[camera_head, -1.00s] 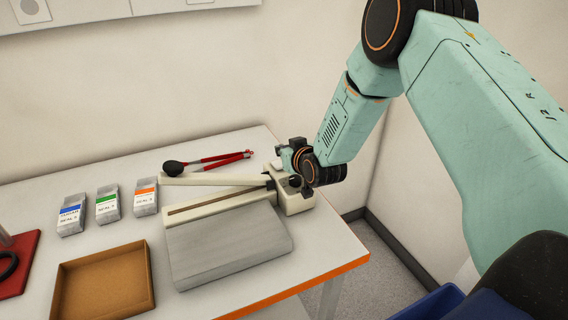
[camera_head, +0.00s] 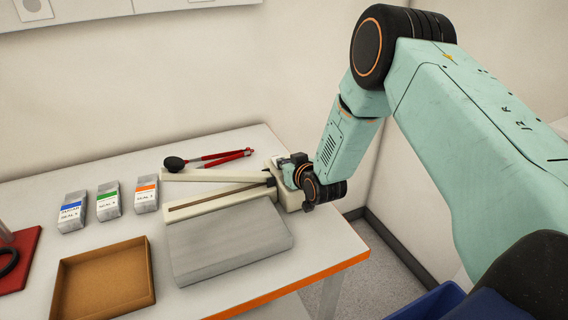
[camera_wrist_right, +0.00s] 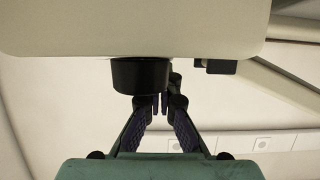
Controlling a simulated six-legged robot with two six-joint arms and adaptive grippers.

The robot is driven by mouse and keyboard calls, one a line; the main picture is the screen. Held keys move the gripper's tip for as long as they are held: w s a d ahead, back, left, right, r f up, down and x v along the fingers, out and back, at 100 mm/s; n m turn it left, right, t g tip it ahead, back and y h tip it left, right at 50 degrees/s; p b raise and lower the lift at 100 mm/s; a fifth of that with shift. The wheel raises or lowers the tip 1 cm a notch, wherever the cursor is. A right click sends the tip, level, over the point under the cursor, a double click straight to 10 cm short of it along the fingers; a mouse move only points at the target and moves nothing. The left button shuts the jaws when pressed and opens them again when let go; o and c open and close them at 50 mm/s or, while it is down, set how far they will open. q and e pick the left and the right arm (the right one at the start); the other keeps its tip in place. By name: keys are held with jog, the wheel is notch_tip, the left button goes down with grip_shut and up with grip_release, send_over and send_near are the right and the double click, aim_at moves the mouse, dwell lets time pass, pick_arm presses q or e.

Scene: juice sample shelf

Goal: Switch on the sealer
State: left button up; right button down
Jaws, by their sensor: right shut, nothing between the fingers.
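The sealer (camera_head: 222,201) stands on the white table, with a cream body, a long raised arm and a grey plate in front. My right gripper (camera_head: 291,165) is at the block on its right end, mostly hidden by my own wrist. In the right wrist view, the gripper (camera_wrist_right: 161,104) is shut and empty, its fingertips close to a black round knob (camera_wrist_right: 140,76) under the cream housing (camera_wrist_right: 130,28). I cannot tell whether they touch it. A smaller black part (camera_wrist_right: 214,67) sits to the right of the knob. My left gripper is not in view.
A brown tray (camera_head: 148,268) lies at the front, with three small labelled packs (camera_head: 108,202) behind it. Red-handled tongs (camera_head: 222,157) lie behind the sealer. A red board (camera_head: 22,238) is at the left. The table's orange edge (camera_head: 300,285) runs along the front right.

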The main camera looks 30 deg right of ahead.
jog(key=shift+r, duration=0.1)
jog(key=shift+r+p, duration=0.35)
jog(key=shift+p, duration=0.2)
jog(key=shift+r, duration=0.25)
jog(key=shift+r, duration=0.1)
